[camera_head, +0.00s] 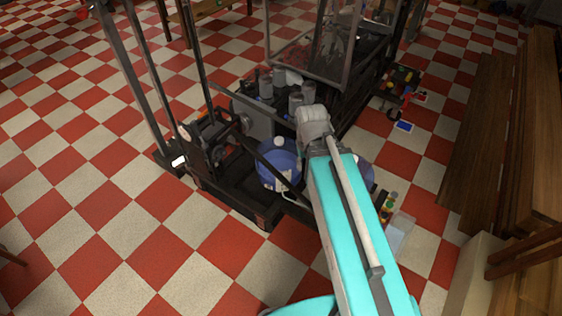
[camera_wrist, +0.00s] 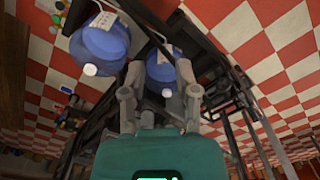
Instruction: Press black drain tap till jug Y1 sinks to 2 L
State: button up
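Two blue jugs show in the wrist view: one (camera_wrist: 98,45) at upper left with a white cap and a pale label, the other (camera_wrist: 160,70) behind and between my fingers. I cannot read which is Y1, nor see a water level. In the head view one blue jug (camera_head: 280,160) stands in the machine's black frame; another (camera_head: 364,172) is partly hidden behind my teal arm. My gripper (camera_wrist: 159,68) has its two grey fingers apart with nothing held between them. I cannot tell its distance from the jugs. I cannot make out the black drain tap.
The machine's black frame (camera_head: 228,196) has tall posts and long bars close around the jugs. Grey cylinders (camera_head: 296,100) and a clear-sided enclosure stand behind them. Dark wooden boards (camera_head: 482,120) lie at right. The red-and-white tiled floor (camera_head: 130,225) is clear at left.

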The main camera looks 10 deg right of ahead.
dwell(0.3)
jog(key=shift+c, duration=0.9)
grip_shut()
